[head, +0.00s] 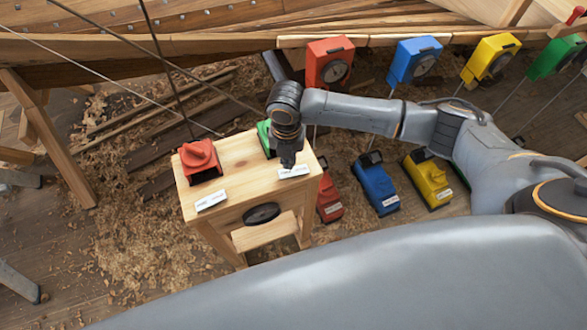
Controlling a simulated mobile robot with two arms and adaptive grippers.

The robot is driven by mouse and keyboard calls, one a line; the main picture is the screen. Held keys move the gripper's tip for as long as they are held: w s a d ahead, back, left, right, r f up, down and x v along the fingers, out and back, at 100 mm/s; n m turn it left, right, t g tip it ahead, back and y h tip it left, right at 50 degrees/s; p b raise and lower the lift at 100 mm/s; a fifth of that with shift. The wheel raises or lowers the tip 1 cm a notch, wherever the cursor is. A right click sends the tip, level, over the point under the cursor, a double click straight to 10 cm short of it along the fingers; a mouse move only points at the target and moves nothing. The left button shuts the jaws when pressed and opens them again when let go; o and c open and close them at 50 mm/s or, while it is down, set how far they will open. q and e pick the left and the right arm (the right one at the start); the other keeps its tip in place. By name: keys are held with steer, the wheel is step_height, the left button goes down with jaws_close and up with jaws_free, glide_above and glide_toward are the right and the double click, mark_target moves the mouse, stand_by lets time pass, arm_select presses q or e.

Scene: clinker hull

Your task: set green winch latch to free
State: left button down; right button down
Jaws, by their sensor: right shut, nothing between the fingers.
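A green piece (264,136) sits on the top of a small wooden stand (245,165). Most of it is hidden behind my right gripper, so its latch position cannot be read. My right gripper (288,166) points down over the right part of the stand top, shut and empty, just by a white label (293,171). I cannot tell whether it touches the green piece. A green box (553,58) with a dial hangs at the far upper right. My left gripper is not in view.
A red block with a knob (199,158) sits on the stand's left side, above another label (211,200). Red (329,62), blue (413,60) and yellow (489,57) dial boxes line the hull plank. Red (328,203), blue (374,186) and yellow (427,180) units are below. Shavings cover the floor at left.

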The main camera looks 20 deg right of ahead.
mark_target(289, 173)
steer(key=shift+s+f+b, duration=0.1)
steer(key=shift+f+b, duration=0.95)
steer(key=shift+f, duration=1)
stand_by(0.8)
steer(key=shift+r+p, duration=0.8)
steer(key=shift+p, duration=0.15)
step_height(289, 173, up, 6)
steer(key=p, duration=0.5)
steer(key=shift+f+p, duration=0.25)
steer(key=shift+p, duration=0.1)
